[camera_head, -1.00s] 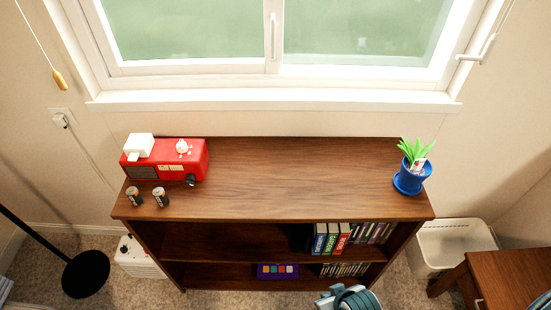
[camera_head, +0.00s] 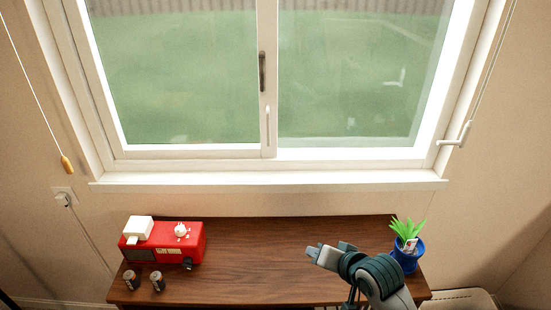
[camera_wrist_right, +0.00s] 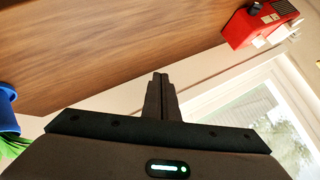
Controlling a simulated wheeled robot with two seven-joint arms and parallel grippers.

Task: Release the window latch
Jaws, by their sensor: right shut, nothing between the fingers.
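The window (camera_head: 180,75) fills the top of the head view and looks shut. Its middle upright carries a dark, slim vertical fitting (camera_head: 262,70), which looks like the latch. Below it is a white vertical handle (camera_head: 267,125). My right gripper (camera_head: 325,253) is above the right part of the shelf top, well below and in front of the window, touching neither fitting. In the wrist view its fingers (camera_wrist_right: 160,88) are together with nothing between them. The window's lower corner (camera_wrist_right: 285,120) shows there, but no latch. My left gripper is out of view.
On the wooden shelf (camera_head: 260,260) are a red machine (camera_head: 165,240) and two batteries (camera_head: 144,282) at left, and a blue plant pot (camera_head: 406,256) close right of my right arm. A white crank (camera_head: 457,138) and a cord pull (camera_head: 66,164) hang beside the window.

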